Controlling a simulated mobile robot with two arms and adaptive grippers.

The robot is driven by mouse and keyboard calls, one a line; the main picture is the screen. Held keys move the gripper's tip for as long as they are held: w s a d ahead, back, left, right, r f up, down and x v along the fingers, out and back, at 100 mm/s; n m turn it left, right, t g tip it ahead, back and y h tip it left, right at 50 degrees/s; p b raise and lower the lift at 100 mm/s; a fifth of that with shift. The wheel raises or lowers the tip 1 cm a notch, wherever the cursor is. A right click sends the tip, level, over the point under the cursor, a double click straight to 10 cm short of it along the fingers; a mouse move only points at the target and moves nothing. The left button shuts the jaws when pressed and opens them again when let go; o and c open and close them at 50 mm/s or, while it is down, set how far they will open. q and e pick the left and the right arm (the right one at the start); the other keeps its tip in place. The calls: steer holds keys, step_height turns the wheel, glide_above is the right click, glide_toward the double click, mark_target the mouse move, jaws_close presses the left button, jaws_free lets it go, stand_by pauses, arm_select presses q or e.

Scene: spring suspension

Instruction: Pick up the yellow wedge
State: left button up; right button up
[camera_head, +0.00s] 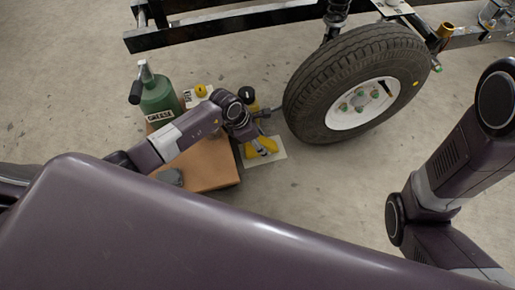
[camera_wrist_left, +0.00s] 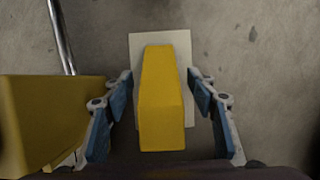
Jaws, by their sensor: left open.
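The yellow wedge (camera_head: 262,148) lies on a pale sheet (camera_head: 278,157) on the floor, beside the tyre. In the left wrist view the wedge (camera_wrist_left: 162,100) is in the middle, long side running away from me, on the same sheet (camera_wrist_left: 205,48). My left gripper (camera_wrist_left: 160,92) is open, with one blue-padded finger on each side of the wedge and gaps between pads and wedge. In the head view my left gripper (camera_head: 260,132) is above the wedge and partly hides it. My right arm shows at the right, but its gripper is out of view.
The wheel (camera_head: 358,85) stands right of the wedge, under a dark frame (camera_head: 235,22). A brown box (camera_head: 213,172) is close on the left, with a green grease bottle (camera_head: 158,97) behind it. Bare floor lies in front of the wheel.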

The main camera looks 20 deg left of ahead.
arm_select(q)
steer(key=shift+b+x, duration=0.3)
steer(key=shift+x, duration=0.6)
steer(key=shift+r, duration=0.1)
jaws_close()
